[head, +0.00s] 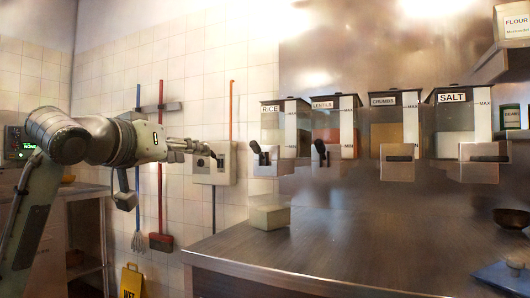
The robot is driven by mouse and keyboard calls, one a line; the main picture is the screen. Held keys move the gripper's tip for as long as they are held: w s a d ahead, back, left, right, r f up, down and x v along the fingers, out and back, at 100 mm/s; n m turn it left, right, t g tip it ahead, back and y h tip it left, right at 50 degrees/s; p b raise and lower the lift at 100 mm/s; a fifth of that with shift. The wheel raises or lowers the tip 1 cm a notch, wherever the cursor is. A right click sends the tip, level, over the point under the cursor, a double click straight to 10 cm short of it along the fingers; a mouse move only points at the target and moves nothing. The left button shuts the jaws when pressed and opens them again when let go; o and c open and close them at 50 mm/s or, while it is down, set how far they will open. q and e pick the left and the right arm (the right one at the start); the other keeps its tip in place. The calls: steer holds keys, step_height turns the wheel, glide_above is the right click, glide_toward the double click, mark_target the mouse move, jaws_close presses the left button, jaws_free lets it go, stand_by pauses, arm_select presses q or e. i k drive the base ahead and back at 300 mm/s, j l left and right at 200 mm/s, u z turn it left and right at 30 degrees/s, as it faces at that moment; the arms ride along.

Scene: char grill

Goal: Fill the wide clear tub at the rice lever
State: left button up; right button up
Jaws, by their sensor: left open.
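The rice dispenser (271,124), labelled RICE, is the leftmost in a row on the steel wall. Its black lever (258,153) shows at the front of its grey lower block. A pale, wide box-shaped tub (269,217), seemingly the clear tub, stands upright on the steel counter below the rice dispenser. I cannot tell what is in it. My left gripper (205,150) is open and empty, pointing right. It appears left of the rice lever and above and left of the tub, apart from both. My right gripper is out of view.
Lentils (333,128), crumbs (387,133) and salt (455,118) dispensers continue rightward. A grey wall box (222,174) shows behind my left gripper. A dark bowl (511,218) and blue object (500,277) lie at the counter's right. The counter's middle (370,240) is clear.

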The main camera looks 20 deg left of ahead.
mark_target(253, 145)
steer(key=i, duration=0.95)
